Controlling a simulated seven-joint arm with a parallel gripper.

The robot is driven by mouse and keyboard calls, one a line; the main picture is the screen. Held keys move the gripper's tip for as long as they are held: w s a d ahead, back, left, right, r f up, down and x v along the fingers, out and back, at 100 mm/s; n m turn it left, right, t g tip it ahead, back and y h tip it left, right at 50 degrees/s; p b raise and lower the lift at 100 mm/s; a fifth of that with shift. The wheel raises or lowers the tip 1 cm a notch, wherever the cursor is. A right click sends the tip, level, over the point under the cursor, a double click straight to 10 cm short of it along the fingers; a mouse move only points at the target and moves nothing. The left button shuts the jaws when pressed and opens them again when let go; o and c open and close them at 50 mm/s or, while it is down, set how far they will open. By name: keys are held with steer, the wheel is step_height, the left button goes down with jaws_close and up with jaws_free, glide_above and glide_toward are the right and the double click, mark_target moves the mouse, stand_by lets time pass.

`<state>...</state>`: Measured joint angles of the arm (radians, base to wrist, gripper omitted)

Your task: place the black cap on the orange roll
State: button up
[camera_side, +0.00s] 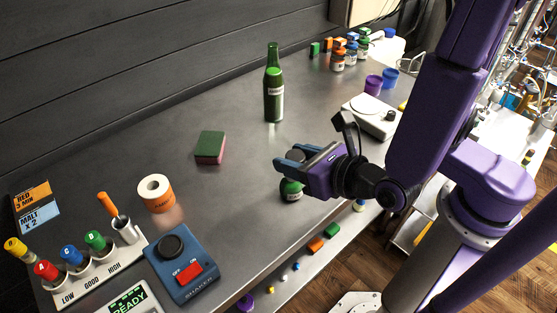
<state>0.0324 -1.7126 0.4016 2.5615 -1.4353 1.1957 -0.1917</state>
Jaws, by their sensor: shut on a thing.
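My gripper (288,164) is at the middle of the bench, its blue fingers shut on a dark piece, which appears to be the black cap (295,155). The fingers hide most of it. The orange roll (158,204) stands upright on the bench to the left, well apart from my gripper. It has a white top with a round hole and an orange wrap around its side.
A green and pink sponge (210,147) and a tall green bottle (273,88) stand behind my gripper. The bench (235,215) between roll and gripper is clear.

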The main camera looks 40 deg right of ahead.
steer(key=shift+s+d+r, duration=0.5)
steer(key=shift+s+d, duration=0.15)
steer(key=shift+s, duration=0.2)
